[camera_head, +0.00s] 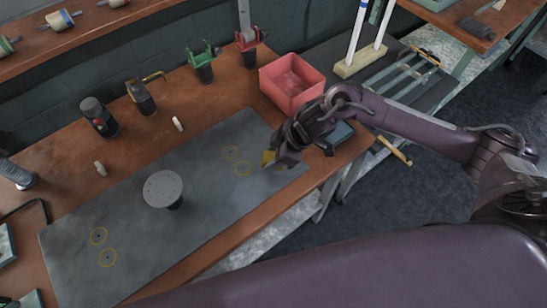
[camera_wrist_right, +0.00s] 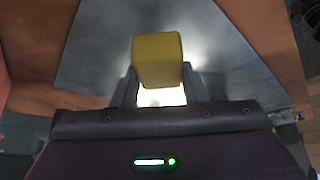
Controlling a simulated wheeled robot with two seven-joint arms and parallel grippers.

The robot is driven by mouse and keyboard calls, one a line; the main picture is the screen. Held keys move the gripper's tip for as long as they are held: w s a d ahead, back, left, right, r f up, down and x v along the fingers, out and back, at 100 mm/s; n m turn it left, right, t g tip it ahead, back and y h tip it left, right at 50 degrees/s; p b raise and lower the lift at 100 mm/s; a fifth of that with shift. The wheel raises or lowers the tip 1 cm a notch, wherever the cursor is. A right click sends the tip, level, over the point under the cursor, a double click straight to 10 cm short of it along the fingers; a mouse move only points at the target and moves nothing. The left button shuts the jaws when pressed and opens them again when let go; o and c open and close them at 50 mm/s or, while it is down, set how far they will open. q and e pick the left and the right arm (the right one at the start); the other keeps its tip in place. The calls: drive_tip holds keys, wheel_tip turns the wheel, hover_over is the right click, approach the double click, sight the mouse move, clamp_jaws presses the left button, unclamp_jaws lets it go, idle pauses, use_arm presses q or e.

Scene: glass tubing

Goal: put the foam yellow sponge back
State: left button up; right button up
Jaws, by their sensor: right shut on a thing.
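The yellow foam sponge (camera_wrist_right: 158,60) is held between the two fingers of my right gripper (camera_wrist_right: 160,88) in the right wrist view. In the head view the sponge (camera_head: 268,157) shows as a small yellow patch beside my right gripper (camera_head: 277,158), over the right end of the grey mat (camera_head: 215,205). The gripper and wrist hide part of the sponge. I cannot tell whether it touches the mat. My left gripper is not in view.
A red open bin (camera_head: 292,82) stands just behind my right gripper. A round perforated stand (camera_head: 163,188) is on the mat. Green (camera_head: 203,66) and red (camera_head: 249,40) clamps and dark tools stand along the back. Yellow circles mark the mat. The table's front edge is close.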

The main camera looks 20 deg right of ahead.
wheel_tip(320, 180, down, 2)
drive_tip(key=shift+f, duration=0.1)
drive_tip(key=shift+f, duration=0.1)
drive_tip(key=o, duration=1.3)
drive_tip(key=shift+r, duration=0.25)
drive_tip(key=b+v, duration=0.2)
drive_tip(key=v, duration=1)
